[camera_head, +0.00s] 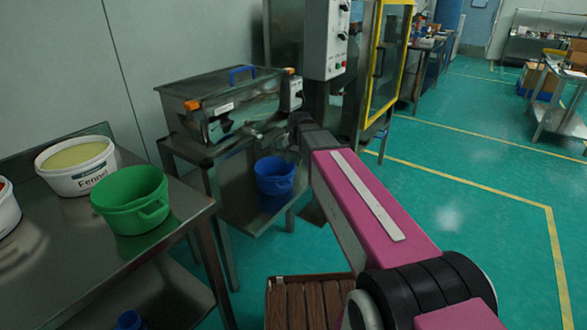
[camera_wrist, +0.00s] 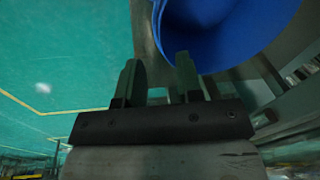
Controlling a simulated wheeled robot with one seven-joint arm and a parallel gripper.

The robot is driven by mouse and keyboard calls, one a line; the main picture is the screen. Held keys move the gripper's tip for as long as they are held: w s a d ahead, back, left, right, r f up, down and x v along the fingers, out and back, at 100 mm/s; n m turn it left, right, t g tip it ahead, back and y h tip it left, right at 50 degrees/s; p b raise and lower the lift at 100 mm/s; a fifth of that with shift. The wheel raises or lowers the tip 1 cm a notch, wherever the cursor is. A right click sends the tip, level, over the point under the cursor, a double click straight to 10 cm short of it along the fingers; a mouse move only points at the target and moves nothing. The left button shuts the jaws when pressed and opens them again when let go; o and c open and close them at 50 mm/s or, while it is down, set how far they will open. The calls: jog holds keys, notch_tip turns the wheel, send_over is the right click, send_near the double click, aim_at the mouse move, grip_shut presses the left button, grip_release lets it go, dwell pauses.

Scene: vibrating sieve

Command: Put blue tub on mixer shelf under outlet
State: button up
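The blue tub (camera_head: 274,177) stands upright on the mixer's lower shelf (camera_head: 236,208), below the steel mixer (camera_head: 222,108). Its blue wall (camera_wrist: 225,30) fills the upper right of the wrist view. My gripper (camera_wrist: 157,75) is open, its two dark fingers apart with nothing seen held between them. The right finger overlaps the tub's edge in the picture; the left finger lies clear of it to the left. I cannot tell whether they touch. In the head view my arm hides the gripper. The outlet is not clearly made out.
A steel table (camera_head: 170,240) on the left bears a green tub (camera_head: 131,205) and a white Fennel bucket (camera_head: 76,170). A brown slatted wooden thing (camera_head: 300,300) is on the floor in front. A yellow-framed machine (camera_head: 385,65) stands behind. Green floor (camera_head: 470,210) on the right is free.

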jog(key=shift+s+r, duration=0.1)
jog(key=shift+r, duration=0.7)
jog(key=s+d+f+n, duration=0.2)
jog(key=s+d+f, duration=0.4)
jog(key=s+f, duration=0.2)
jog(key=s+d+f+n+g+h, duration=0.1)
jog(key=s+d+f+n, duration=0.1)
jog(key=s+d+f, duration=0.5)
jog(key=s+f, duration=0.1)
jog(key=s, duration=0.2)
jog(key=shift+s+n+g, duration=0.2)
jog(key=shift+n+g, duration=0.1)
